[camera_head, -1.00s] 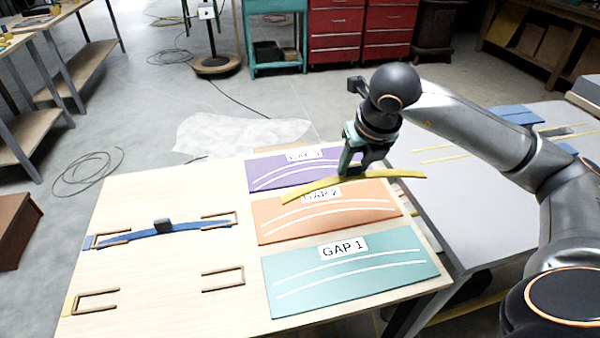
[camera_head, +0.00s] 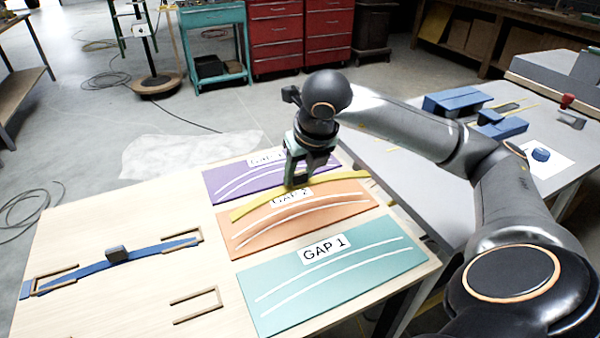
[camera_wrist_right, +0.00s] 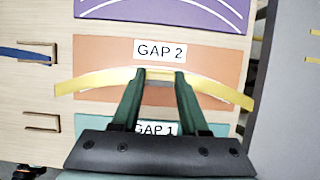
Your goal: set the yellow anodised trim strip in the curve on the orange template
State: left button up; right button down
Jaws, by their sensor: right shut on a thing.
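My right gripper (camera_head: 298,178) is shut on the yellow trim strip (camera_head: 253,205), a long, bowed strip held near its middle. In the head view the strip lies across the upper part of the orange template (camera_head: 290,228), marked GAP 2 with two white curved lines. In the right wrist view the strip (camera_wrist_right: 90,83) spans the orange template (camera_wrist_right: 210,56) below its label, its ends reaching past both sides. The strip looks raised above the template; the exact height cannot be told. My left gripper is not in view.
The purple template (camera_head: 225,183) lies behind and the teal GAP 1 template (camera_head: 330,272) in front. A blue strip (camera_head: 80,268) with a dark knob sits in wooden slots at left. A grey table (camera_head: 420,190) with blue blocks stands at right.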

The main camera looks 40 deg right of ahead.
aim_at(300, 184)
notch_tip(300, 184, down, 4)
jog(key=b, duration=0.3)
jog(key=shift+r, duration=0.2)
jog(key=shift+f+b, duration=0.6)
jog(key=shift+f, duration=0.25)
jog(key=shift+b, duration=0.35)
jog(key=shift+f+b, duration=0.65)
jog(key=shift+f, duration=0.05)
dwell(0.5)
jog(key=shift+c, duration=1.7)
grip_release()
